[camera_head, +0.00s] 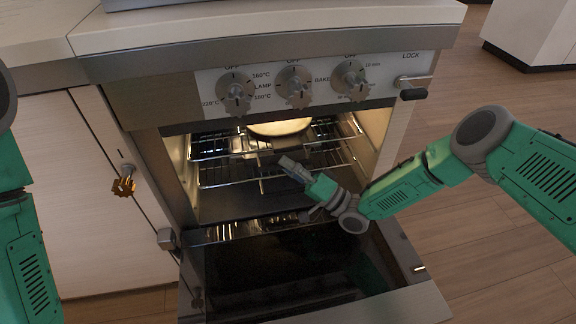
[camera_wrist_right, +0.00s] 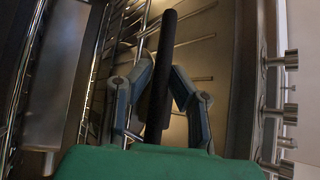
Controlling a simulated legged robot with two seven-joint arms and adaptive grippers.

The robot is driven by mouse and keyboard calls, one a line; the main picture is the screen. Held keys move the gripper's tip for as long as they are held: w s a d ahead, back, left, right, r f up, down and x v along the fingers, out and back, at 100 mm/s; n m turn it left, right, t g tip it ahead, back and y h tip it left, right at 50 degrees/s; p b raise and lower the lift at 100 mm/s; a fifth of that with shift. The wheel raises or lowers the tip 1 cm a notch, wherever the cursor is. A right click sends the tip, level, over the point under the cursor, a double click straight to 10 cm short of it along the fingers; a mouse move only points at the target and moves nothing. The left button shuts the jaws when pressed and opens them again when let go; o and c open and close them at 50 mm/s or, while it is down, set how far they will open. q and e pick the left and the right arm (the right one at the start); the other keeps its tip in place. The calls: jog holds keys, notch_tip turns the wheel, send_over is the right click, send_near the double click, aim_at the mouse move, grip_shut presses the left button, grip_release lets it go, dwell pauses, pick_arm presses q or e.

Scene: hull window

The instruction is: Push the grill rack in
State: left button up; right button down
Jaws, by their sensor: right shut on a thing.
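The oven is open, and the wire grill rack (camera_head: 222,154) sits inside it, below a pale round item (camera_head: 279,127). A dark handle-like bar (camera_head: 287,148) reaches from under that item toward my right gripper (camera_head: 293,170), which is at the oven mouth in front of the rack. In the right wrist view, the two fingers of my right gripper (camera_wrist_right: 160,90) are closed around a long dark bar (camera_wrist_right: 163,62). Whether this bar is fixed to the rack cannot be told. Of my left arm only green links show at the left edge; its gripper is out of view.
The oven door (camera_head: 285,270) hangs open below the mouth. Above are three knobs, with a lock lever (camera_head: 413,92) at the right. An orange knob-like piece (camera_head: 124,186) is on the left cabinet. The wooden floor (camera_head: 480,255) at the right is clear.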

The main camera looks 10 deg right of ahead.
jog(key=shift+w+d+f, duration=0.1)
jog(key=shift+w+f, duration=0.05)
jog(key=c, duration=1.5)
grip_release()
jog(key=shift+w+f, duration=0.1)
jog(key=shift+w, duration=0.05)
jog(key=shift+o, duration=0.2)
jog(key=v, duration=0.7)
jog(key=shift+s, duration=0.25)
